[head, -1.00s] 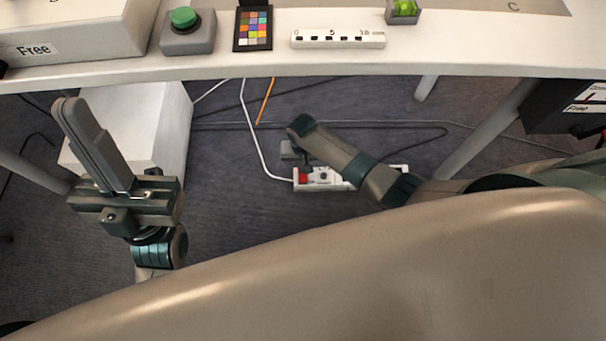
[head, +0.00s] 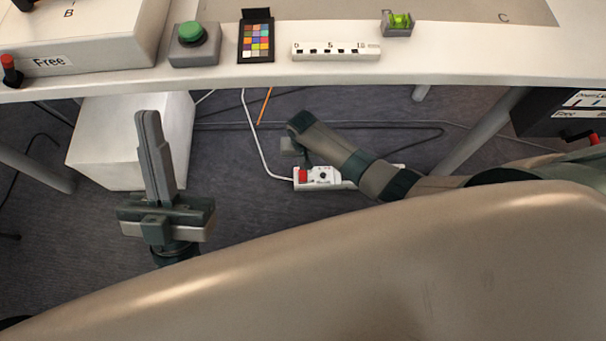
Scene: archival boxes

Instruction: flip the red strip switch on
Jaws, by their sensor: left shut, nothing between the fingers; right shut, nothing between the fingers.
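The red strip switch (head: 302,175) is at the left end of a white power strip (head: 343,184) on the floor beyond my body. Whether the switch is on or off is too small to tell. My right arm comes in from the right over the strip and hides part of it. My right gripper (head: 303,157) is shut, just above the switch in the picture; its fingertips are mostly hidden, and I cannot tell if it touches. My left gripper (head: 149,117) is shut and empty, pointing up the picture, well left of the strip.
A white cable (head: 256,133) runs from the strip up to the table. The white table edge (head: 330,77) crosses above, holding a green button (head: 191,33) and a colour chart (head: 256,38). A white box (head: 105,140) stands on the floor behind my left gripper.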

